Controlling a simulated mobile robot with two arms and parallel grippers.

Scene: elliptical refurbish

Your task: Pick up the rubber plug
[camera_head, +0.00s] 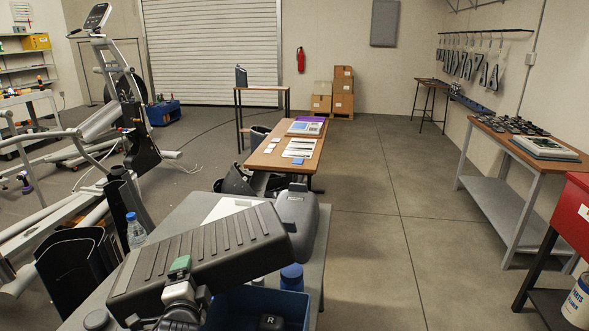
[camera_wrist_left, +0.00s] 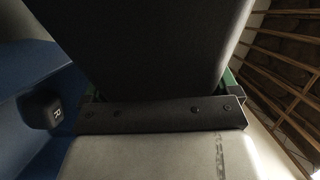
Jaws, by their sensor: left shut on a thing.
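My left gripper (camera_head: 180,268), with green finger pads, is shut on a long black ribbed footplate (camera_head: 215,247) and holds it tilted above the grey table. In the left wrist view the dark footplate (camera_wrist_left: 150,40) fills the space ahead of the gripper (camera_wrist_left: 160,90), with green at both sides. I cannot pick out a rubber plug for certain. A small rounded grey-black piece (camera_head: 97,320) lies near the table's front left, but I cannot tell what it is. The footplate hides part of the table. My right gripper is not in view.
A blue bin (camera_head: 238,303) with a black block marked R (camera_head: 270,322) stands in front of the footplate. A water bottle (camera_head: 136,230) and a grey-black housing (camera_head: 297,214) are close by.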

